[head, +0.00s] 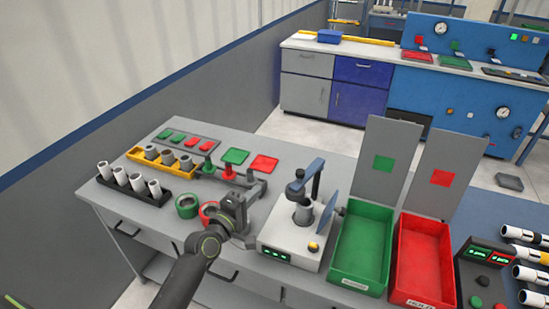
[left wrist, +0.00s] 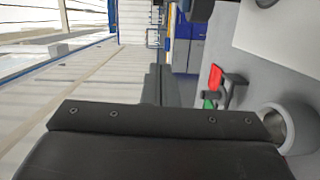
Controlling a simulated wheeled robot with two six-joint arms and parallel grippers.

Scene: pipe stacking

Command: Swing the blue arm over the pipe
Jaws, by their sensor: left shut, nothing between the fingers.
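The test device (head: 290,240) is a white box with a green display on the bench. A grey pipe (head: 303,213) stands upright in it. A blue arm (head: 311,170) on a dark post reaches left at the top, its dark end above or just behind the pipe; I cannot tell which. A tilted blue plate (head: 327,213) is on the device's right side. My left gripper (head: 236,204) is shut and empty, left of the device and apart from it. In the left wrist view its dark body fills the bottom, with a grey cylinder at the right. My right gripper is not in view.
Green and red rings (head: 187,205) lie close left of my gripper. A black rack (head: 133,187) holds several white pipes; a yellow rack (head: 160,160) stands behind. A green tray (head: 358,246) and a red tray (head: 424,262) stand right of the device, with upright grey panels behind them.

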